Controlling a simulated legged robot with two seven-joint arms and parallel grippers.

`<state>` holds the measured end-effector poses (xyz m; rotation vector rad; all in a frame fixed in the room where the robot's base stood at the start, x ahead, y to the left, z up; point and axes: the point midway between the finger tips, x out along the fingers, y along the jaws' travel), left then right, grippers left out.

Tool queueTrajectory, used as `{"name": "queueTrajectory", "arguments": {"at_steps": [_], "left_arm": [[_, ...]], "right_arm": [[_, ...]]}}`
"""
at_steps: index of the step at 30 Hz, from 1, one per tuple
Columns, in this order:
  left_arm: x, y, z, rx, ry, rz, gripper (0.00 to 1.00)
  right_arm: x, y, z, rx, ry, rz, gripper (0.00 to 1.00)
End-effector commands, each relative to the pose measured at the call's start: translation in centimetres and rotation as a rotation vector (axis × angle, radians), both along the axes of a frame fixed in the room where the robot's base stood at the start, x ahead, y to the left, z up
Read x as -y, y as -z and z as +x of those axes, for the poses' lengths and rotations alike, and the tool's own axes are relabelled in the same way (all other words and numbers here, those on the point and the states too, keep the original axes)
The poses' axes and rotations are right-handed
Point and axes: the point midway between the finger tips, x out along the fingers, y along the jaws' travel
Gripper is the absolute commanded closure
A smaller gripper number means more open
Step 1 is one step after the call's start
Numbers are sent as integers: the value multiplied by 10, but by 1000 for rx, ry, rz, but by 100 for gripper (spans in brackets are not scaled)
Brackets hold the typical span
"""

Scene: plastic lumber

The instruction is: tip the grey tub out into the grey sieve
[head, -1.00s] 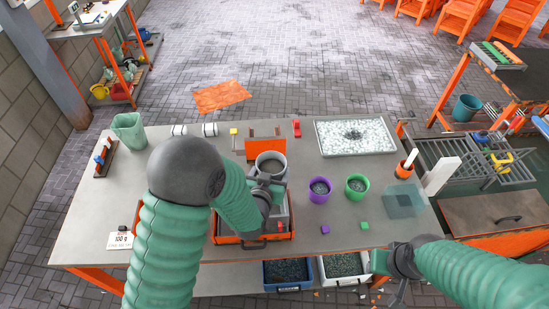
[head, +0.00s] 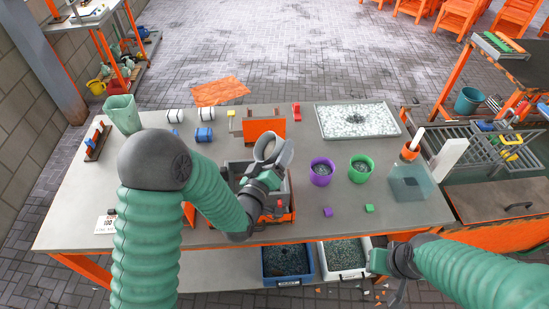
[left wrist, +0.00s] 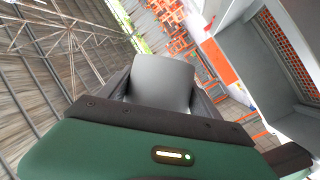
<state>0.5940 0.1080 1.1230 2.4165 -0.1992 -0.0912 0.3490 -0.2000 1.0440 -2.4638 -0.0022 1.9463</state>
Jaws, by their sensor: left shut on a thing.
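My left gripper (head: 274,165) is shut on the grey tub (head: 266,149). It holds the tub tilted above the back of the grey sieve (head: 236,168). In the left wrist view the tub (left wrist: 162,78) sits between the dark fingers, its smooth outer wall towards me. The sieve (left wrist: 262,82) shows there at the right, with mesh in it. The tub's contents and much of the sieve are hidden, the sieve partly behind my left arm and gripper. My right gripper (head: 392,276) hangs low in front of the bench, away from both; its finger gap is unclear.
A purple pot (head: 321,172) and a green pot (head: 361,169) stand right of the sieve. An orange stand (head: 265,125) is behind it. A white-filled tray (head: 358,120) lies at the back right. Blue (head: 287,262) and white bins (head: 344,258) sit below.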

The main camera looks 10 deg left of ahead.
Motion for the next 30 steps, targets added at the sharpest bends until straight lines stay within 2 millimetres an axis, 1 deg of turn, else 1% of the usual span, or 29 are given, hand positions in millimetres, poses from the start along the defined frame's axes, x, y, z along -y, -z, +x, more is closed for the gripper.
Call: {"name": "queueTrajectory", "arguments": {"at_steps": [1,8,23,30], "left_arm": [[-1,8,1,16,-2,-40,73],[-1,11,1,100,0,-252,73],[-12,7,-4,252,2,-630,73],[-24,0,-9,349,3,-872,73]], "right_arm": [[0,13,0,0,0,0,64],[0,40,0,0,0,0,64],[0,100,0,0,0,0,64],[0,128,0,0,0,0,64]]}}
